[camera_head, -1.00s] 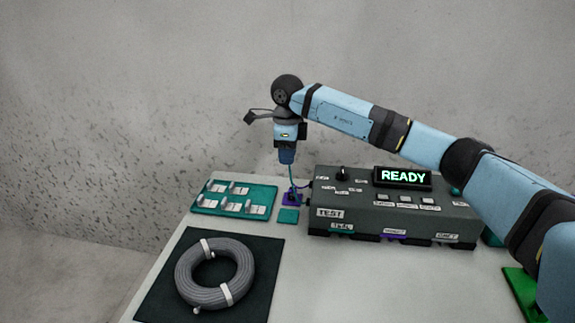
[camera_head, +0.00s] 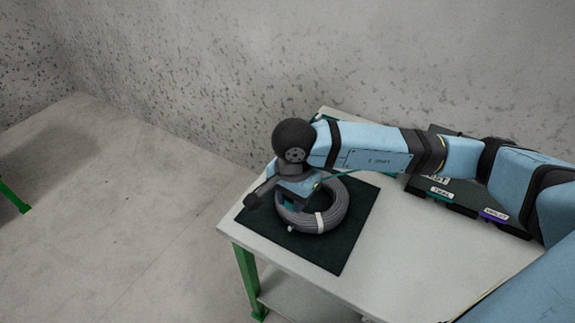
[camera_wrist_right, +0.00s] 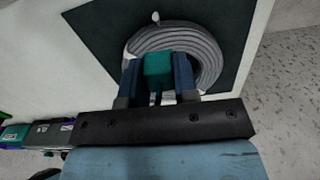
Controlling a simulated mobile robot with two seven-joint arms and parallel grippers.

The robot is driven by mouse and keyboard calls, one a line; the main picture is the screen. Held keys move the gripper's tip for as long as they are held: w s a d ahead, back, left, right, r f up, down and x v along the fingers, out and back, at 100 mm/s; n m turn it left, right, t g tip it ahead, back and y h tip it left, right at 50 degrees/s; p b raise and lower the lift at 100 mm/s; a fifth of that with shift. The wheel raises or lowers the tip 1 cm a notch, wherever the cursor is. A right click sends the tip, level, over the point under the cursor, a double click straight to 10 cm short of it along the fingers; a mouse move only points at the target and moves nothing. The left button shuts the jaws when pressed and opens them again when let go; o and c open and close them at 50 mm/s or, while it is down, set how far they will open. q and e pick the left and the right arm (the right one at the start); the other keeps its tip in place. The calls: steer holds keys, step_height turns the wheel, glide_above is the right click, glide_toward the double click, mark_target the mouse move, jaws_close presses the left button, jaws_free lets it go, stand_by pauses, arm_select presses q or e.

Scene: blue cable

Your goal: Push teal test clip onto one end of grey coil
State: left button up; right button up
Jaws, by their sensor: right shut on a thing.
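The grey coil (camera_head: 338,210) lies on the dark mat, bound with white ties; it also shows in the right wrist view (camera_wrist_right: 207,55). My right gripper (camera_head: 290,206) is over the coil's left part in the head view and hides some of it. In the right wrist view, its blue fingers (camera_wrist_right: 158,72) are shut on the teal test clip (camera_wrist_right: 158,66). The clip overlaps the coil's near side and opening there; I cannot tell whether it touches the cable. A small pale tip (camera_wrist_right: 155,17) shows at the coil's far edge. My left gripper is not in view.
The dark mat (camera_head: 345,250) lies near the left end of the pale table (camera_head: 400,285). The grey test box (camera_head: 465,195) is behind my right arm, partly hidden. Bare floor is left of the table.

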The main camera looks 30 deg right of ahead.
steer(key=shift+s+a+n, duration=0.3)
steer(key=shift+s+a, duration=0.1)
steer(key=shift+s+a+f, duration=0.1)
steer(key=shift+a+f, duration=0.1)
steer(key=shift+f, duration=0.05)
steer(key=shift+f+b, duration=0.6)
steer(key=shift+f, duration=1)
steer(key=shift+f+b, duration=0.9)
steer(key=shift+b, duration=0.05)
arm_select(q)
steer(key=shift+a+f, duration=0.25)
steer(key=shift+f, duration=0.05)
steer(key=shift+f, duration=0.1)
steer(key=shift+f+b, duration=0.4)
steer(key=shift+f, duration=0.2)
arm_select(e)
steer(key=shift+f, duration=0.1)
arm_select(q)
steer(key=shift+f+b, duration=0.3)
steer(key=shift+b, duration=0.1)
arm_select(e)
steer(key=shift+f, duration=0.1)
